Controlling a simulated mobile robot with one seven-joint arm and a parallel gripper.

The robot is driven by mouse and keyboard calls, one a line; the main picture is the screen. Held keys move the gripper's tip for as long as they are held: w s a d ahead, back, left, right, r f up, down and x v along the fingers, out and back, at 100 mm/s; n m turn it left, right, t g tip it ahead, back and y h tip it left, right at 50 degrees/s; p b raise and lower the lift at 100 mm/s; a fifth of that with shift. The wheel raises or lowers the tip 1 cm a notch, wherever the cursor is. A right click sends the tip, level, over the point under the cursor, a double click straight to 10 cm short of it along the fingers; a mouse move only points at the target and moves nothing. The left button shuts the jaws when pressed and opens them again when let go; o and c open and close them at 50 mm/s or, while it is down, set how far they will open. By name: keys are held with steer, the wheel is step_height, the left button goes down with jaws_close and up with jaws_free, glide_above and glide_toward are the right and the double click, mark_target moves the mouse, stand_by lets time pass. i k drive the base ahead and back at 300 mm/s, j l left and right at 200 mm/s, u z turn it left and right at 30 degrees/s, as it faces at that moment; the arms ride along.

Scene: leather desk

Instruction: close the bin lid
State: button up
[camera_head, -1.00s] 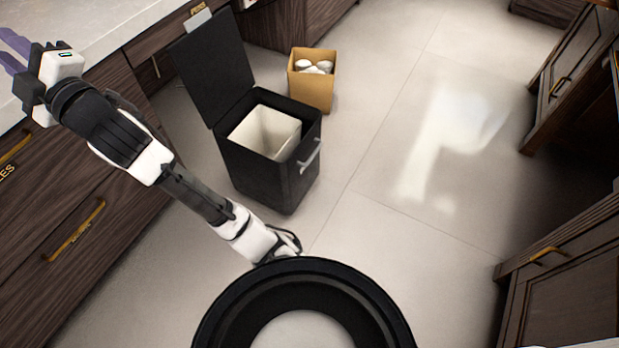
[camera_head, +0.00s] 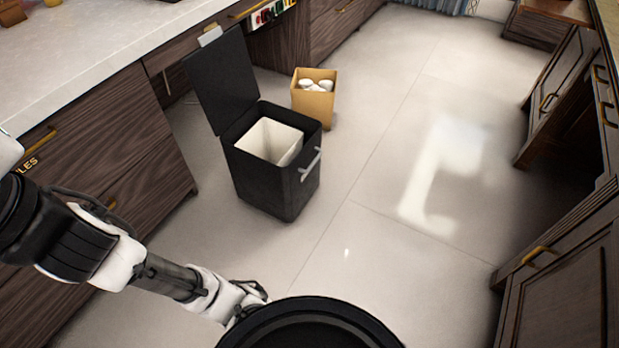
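The black bin (camera_head: 275,190) stands on the floor left of centre, with a white inner bucket (camera_head: 268,140) showing in its open top. Its black lid (camera_head: 222,82) is open, raised up and leaning back to the left, with a pale tab (camera_head: 210,35) at its top edge. A grey bar handle (camera_head: 311,165) is on the bin's right side. My arm reaches from the bottom centre to the left edge, below and left of the bin and apart from it. My gripper is beyond the left edge, out of view.
A cardboard box (camera_head: 314,100) with white items stands behind the bin. A drawer cabinet (camera_head: 110,140) with a pale countertop (camera_head: 90,50) runs along the left. Dark cabinets (camera_head: 565,265) line the right. The floor (camera_head: 400,130) right of the bin is clear.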

mark_target(221, 72)
steer(key=i+l+u, duration=0.15)
steer(key=i, duration=0.55)
steer(key=i+l+u, duration=0.1)
steer(key=i, duration=0.55)
